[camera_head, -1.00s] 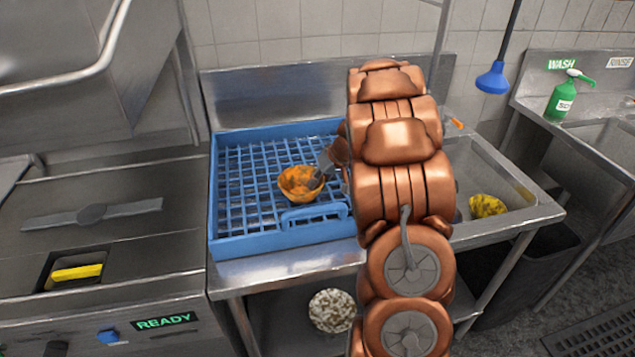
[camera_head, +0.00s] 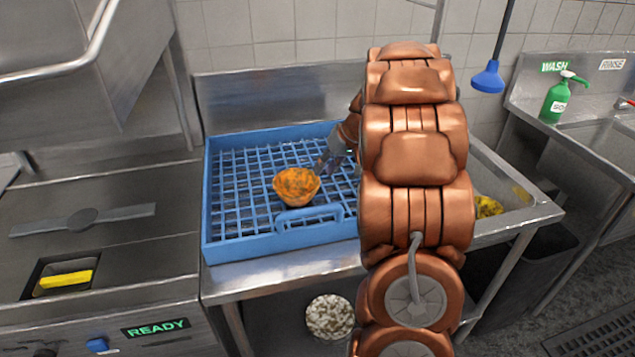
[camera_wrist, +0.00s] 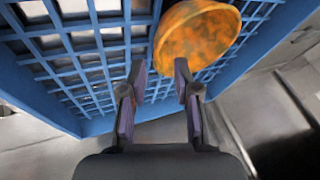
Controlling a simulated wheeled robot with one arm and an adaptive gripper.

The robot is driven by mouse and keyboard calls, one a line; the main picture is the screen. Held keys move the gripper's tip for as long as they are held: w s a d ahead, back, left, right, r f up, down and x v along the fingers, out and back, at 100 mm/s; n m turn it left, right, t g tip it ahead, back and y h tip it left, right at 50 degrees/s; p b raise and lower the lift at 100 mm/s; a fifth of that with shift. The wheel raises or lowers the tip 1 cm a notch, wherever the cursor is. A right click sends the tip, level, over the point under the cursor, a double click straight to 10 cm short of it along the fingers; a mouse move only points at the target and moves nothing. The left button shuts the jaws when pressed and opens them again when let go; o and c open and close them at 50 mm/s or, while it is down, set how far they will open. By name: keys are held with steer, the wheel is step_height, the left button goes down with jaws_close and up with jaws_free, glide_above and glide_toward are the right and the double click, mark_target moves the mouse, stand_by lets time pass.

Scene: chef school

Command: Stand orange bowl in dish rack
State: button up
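The orange mottled bowl (camera_head: 297,186) is in the blue dish rack (camera_head: 228,243), on its grid near the front handle. It looks tilted, but I cannot tell exactly how it rests. My gripper (camera_head: 328,160) is above the rack, just behind and right of the bowl in the head view. In the wrist view my gripper (camera_wrist: 161,78) has its two fingers apart, with bare grid between them. The bowl (camera_wrist: 198,35) lies beyond the fingertips, and the right fingertip overlaps its lower edge. I cannot tell whether they touch. My arm hides the rack's right side.
The rack stands on a steel counter beside a sink basin (camera_head: 520,213) holding a yellow item (camera_head: 488,207). A machine with a READY sign (camera_head: 155,328) is at left. A speckled round item (camera_head: 330,316) is on the shelf below. The rack's left grid is empty.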

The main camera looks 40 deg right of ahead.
steer(key=shift+b+v, duration=0.4)
steer(key=shift+v, duration=1.7)
